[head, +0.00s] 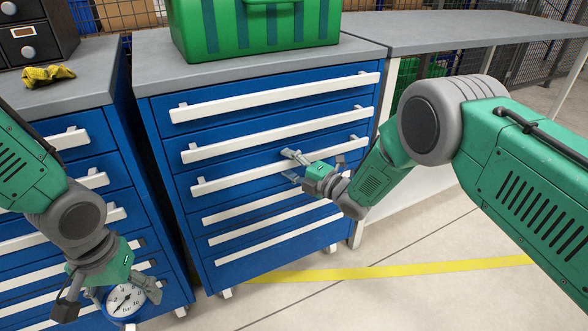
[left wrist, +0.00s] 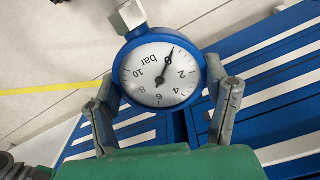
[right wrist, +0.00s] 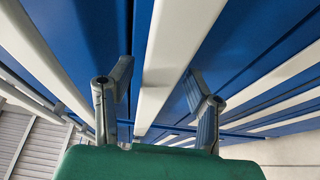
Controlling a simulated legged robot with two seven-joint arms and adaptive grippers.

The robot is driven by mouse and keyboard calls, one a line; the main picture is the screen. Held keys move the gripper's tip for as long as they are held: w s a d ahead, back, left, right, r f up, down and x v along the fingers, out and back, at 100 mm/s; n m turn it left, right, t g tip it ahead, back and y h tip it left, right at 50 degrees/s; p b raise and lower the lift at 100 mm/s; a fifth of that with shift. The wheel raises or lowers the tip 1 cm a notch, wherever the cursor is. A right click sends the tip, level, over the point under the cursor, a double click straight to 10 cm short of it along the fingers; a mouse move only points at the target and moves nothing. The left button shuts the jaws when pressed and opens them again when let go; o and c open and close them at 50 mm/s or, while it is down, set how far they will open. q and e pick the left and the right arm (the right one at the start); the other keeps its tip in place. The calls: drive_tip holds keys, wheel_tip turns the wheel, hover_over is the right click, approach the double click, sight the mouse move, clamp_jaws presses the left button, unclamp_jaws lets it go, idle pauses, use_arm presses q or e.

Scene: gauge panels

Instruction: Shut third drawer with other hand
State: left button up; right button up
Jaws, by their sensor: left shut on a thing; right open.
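The blue drawer cabinet (head: 160,130) stands in the middle of the head view with several white-handled drawers. The third drawer's handle (head: 225,180) is level with my right gripper (head: 290,167). That gripper is open in front of the drawer, its fingers above and below the handle. In the right wrist view, a white handle bar (right wrist: 160,75) runs between the two spread fingers; I cannot tell if they touch it. How far the third drawer stands out is unclear. My left gripper (head: 124,295) is shut on a blue-rimmed pressure gauge (left wrist: 160,72), its dial facing the camera.
A green case with blue stripes (head: 255,30) sits on the cabinet top. A second blue cabinet (head: 110,150) stands at left, with a yellow cloth (head: 48,76) on it. A grey table (head: 460,32) adjoins at right. A yellow line (head: 400,271) crosses the open floor.

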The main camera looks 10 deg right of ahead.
drive_tip(key=v, duration=1.1)
drive_tip(key=shift+s+d, duration=0.3)
drive_tip(key=shift+f, duration=0.15)
